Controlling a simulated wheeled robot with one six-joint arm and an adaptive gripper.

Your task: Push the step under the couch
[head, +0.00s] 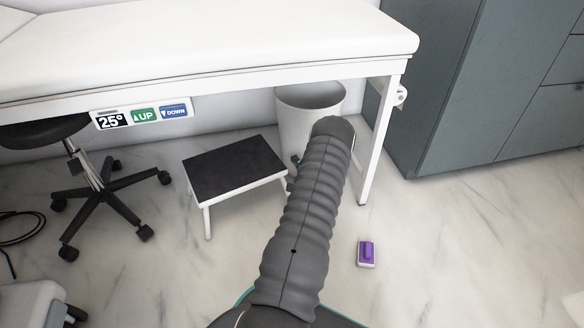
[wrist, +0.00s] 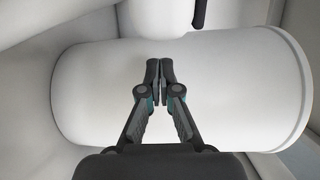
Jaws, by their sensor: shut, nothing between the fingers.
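The step (head: 236,168) is a low stool with a black top and white legs. It stands on the floor beneath the front edge of the white couch (head: 300,42), left of my arm. Part of its right side is hidden behind my arm. In the wrist view my gripper (wrist: 160,72) is shut and empty, in front of the white bin. A dark bar at the top of the wrist view cannot be made out for certain.
The white bin (head: 295,110) stands under the couch behind my arm. A black wheeled stool (head: 97,185) is at the left. A small purple and white object (head: 367,252) lies on the floor right of my arm. Grey cabinets (head: 450,90) stand at the right.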

